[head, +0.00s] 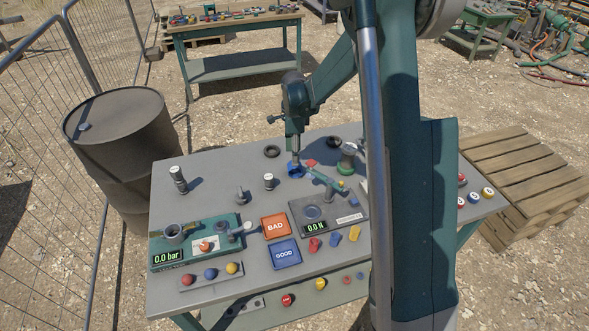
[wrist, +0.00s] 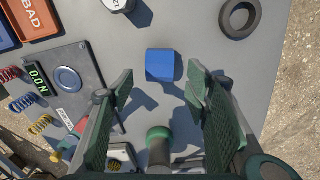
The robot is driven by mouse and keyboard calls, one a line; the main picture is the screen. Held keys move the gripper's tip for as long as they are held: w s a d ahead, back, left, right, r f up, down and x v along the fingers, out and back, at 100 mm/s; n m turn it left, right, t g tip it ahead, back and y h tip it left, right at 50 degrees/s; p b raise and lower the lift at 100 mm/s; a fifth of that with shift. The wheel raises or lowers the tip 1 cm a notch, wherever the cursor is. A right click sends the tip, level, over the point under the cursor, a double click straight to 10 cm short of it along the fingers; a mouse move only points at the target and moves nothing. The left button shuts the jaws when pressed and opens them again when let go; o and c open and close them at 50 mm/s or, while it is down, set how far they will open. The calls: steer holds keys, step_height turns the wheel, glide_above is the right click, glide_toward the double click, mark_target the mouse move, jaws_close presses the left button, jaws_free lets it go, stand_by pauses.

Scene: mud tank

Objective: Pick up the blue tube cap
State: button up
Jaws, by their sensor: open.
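The blue tube cap (wrist: 160,65) stands on the grey table in the wrist view, a squat blue block. It lies just beyond the fingertips of my gripper (wrist: 159,88), roughly centred between them and touching neither. The two green ridged fingers are spread wide with nothing between them. In the head view my gripper (head: 295,157) points down close above the cap (head: 294,170), which it partly hides.
Black rings (wrist: 238,18) and a white-topped weight (wrist: 117,4) stand near the cap. A force gauge plate (head: 328,213), coloured springs (head: 333,240), and the BAD (head: 275,227) and GOOD (head: 285,253) pads lie nearer the front. A green-based spool (head: 346,167) stands to the right.

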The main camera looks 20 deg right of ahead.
mark_target(295, 173)
steer(key=shift+f, duration=0.15)
steer(key=shift+f, duration=1.15)
steer(key=shift+f, duration=0.1)
steer(key=shift+s+f, duration=0.1)
steer(key=shift+f, duration=2.45)
steer(key=c, duration=1)
